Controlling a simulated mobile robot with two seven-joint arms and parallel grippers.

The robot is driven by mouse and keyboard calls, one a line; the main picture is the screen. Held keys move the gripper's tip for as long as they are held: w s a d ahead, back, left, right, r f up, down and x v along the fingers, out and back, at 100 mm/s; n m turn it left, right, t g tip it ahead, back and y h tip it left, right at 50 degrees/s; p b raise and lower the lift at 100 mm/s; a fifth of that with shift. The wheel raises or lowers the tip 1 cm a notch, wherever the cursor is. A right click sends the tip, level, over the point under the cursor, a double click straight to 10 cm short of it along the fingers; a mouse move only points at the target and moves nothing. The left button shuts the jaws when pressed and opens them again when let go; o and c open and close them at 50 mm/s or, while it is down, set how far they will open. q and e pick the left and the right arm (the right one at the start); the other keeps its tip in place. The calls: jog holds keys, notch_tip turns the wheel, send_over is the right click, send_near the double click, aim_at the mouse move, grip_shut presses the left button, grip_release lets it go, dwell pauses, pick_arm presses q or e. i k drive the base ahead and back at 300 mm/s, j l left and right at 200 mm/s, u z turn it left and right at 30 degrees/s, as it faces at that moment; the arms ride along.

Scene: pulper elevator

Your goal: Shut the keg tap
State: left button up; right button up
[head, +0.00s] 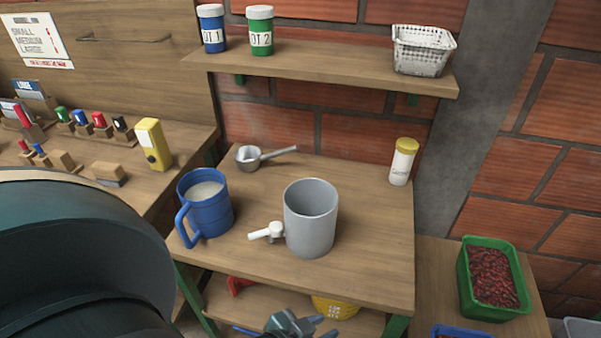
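The keg is a grey open-topped cylinder (311,218) standing upright on the wooden table, right of a blue mug. Its white tap (268,232) sticks out from the keg's left side, low down, with a pale handle pointing left. Whether the tap is open or shut I cannot tell. My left gripper (293,325) shows only in part at the bottom edge, grey, in front of and below the table's front edge, apart from the keg and tap. Its finger gap is not clear. My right gripper is not in view.
The blue mug (207,204) with pale liquid stands close left of the tap. A metal scoop (250,157) and a yellow-lidded shaker (403,162) stand behind. A shelf (320,66) overhangs the back. The table's front right is clear. A green crate (466,275) sits right.

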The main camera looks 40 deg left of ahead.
aim_at(275, 229)
jog(key=u, duration=1.05)
jog(key=j, duration=0.1)
jog(key=z, duration=0.05)
